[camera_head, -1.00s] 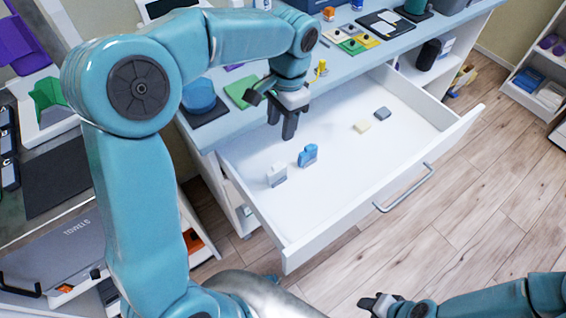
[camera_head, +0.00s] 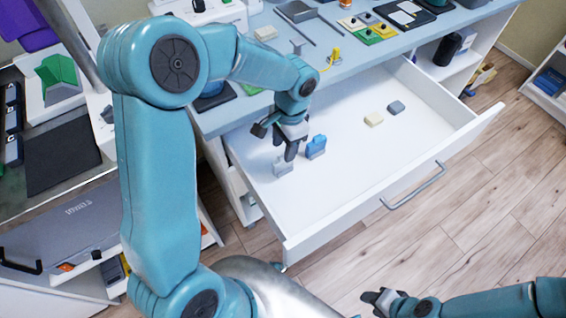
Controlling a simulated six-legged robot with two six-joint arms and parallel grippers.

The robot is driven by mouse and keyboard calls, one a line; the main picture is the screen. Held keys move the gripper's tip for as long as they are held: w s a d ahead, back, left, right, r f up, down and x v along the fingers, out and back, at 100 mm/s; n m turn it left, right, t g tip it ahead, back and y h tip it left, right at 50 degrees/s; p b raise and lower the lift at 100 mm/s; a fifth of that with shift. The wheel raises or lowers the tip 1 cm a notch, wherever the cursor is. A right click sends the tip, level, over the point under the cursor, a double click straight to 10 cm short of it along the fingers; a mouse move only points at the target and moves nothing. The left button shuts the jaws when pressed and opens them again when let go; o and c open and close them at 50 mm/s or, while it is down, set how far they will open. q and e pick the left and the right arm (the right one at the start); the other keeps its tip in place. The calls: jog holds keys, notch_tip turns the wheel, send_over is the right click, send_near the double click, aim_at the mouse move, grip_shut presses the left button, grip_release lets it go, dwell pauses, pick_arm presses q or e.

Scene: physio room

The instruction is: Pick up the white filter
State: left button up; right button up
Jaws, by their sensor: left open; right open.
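The white filter (camera_head: 281,168) looks like a small pale block with a greyer base. It stands at the near left of the open drawer (camera_head: 340,186). My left gripper (camera_head: 287,154) is over the drawer, just above and behind the white filter, with its fingers pointing down. It is open, and nothing shows between its fingers. The fingertips partly cover the filter's top, and I cannot tell whether they touch it. My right gripper (camera_head: 369,298) is open and empty, low over the wooden floor in front of the drawer.
A blue piece (camera_head: 316,147) stands close to the right of the white filter. A cream block (camera_head: 373,120) and a grey block (camera_head: 396,107) lie farther back right in the drawer. The drawer's walls surround them. The drawer's middle and front right are clear.

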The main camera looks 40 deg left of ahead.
aim_at(283, 154)
pick_arm(q)
notch_tip(283, 154, down, 3)
jog(key=shift+a+f, duration=0.15)
grip_shut()
